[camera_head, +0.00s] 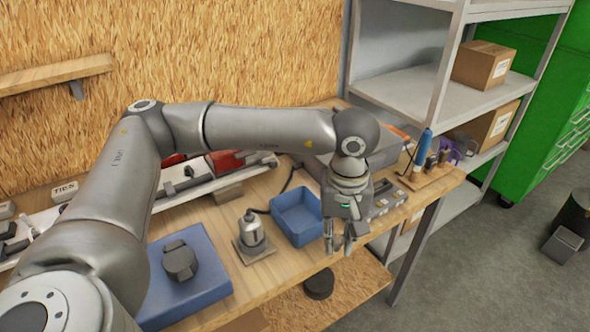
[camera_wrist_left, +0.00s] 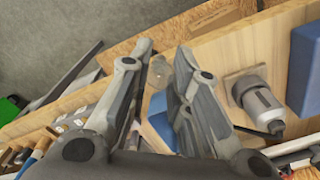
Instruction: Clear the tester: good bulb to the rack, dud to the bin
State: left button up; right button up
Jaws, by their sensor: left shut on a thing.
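My left gripper (camera_head: 340,246) hangs by the table's front edge, just right of the blue bin (camera_head: 297,217). In the left wrist view its fingers (camera_wrist_left: 160,62) are shut on a small pale, glassy thing (camera_wrist_left: 160,73), seemingly a bulb; the head view hardly shows it. The grey device with a domed top (camera_head: 251,232), seemingly the tester, stands upright on a square base left of the bin. It also shows in the left wrist view (camera_wrist_left: 262,104); I cannot tell if a bulb sits in it. The grey slotted rack (camera_head: 388,199) is right of the gripper, partly hidden.
A blue mat (camera_head: 205,285) with a dark round thing (camera_head: 180,261) lies at the table's left. A wooden tool stand (camera_head: 430,178) holds upright tools at the right end. Metal shelves (camera_head: 410,95) rise behind. A dark disc (camera_head: 318,284) lies on the lower shelf.

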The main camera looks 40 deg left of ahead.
pick_arm(q)
jog(key=w+r+n+p, duration=0.2)
jog(key=w+n, duration=0.1)
jog(key=n, duration=0.2)
pick_arm(e)
notch_tip(320, 180, up, 14)
jog(key=s+p, duration=0.1)
jog(key=p, duration=1)
pick_arm(q)
jog(key=n+b, duration=0.3)
jog(key=n, duration=3.2)
send_over(300, 224)
jog(key=shift+f, duration=1.95)
jog(key=shift+f+b, duration=1.85)
jog(key=shift+f, duration=1.2)
pick_arm(e)
notch_tip(300, 224, down, 7)
jog(key=shift+w+d, duration=0.15)
jog(key=shift+d, duration=0.2)
pick_arm(q)
jog(key=shift+f, duration=0.15)
pick_arm(e)
jog(key=shift+a+f, duration=0.1)
jog(key=shift+f, duration=0.1)
